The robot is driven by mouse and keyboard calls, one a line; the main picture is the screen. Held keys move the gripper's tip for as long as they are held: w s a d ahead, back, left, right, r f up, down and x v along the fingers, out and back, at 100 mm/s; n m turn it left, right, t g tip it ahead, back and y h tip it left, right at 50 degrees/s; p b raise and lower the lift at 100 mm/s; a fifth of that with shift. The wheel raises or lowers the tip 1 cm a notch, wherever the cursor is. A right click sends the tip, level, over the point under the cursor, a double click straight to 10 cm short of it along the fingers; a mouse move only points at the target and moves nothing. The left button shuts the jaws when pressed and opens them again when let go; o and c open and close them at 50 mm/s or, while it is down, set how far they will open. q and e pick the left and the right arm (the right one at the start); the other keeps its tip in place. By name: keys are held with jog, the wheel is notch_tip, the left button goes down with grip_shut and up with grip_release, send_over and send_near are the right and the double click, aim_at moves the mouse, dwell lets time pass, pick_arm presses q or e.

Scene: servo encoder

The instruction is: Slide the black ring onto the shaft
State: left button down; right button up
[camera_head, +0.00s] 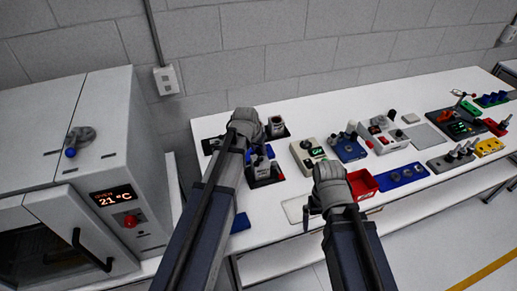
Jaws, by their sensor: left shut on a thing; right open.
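My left gripper (250,128) is over the back left part of the white table, seen from behind. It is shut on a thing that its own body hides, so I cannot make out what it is. Just right of it a black fixture (284,133) holds an upright grey cylinder (277,123). In front of it stands another dark fixture (263,176) with upright parts, partly behind my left arm. I cannot tell which part is the shaft, and I cannot pick out the black ring. My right gripper (312,208) is open over the table's front edge.
The white table (275,205) runs off to the right. A beige box with a green display (307,155), a blue unit (347,148), a red bin (362,184) and a blue block (401,176) stand on it. An oven (128,200) reading 21 °C is at left.

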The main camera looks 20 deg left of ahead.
pick_arm(q)
jog(key=shift+f, duration=0.1)
jog(key=shift+f+b, duration=1)
jog(key=shift+b, duration=0.05)
jog(key=shift+c, duration=2.2)
grip_release()
jog(key=shift+o, duration=0.4)
jog(key=shift+o, duration=1.2)
jog(key=shift+r, duration=0.15)
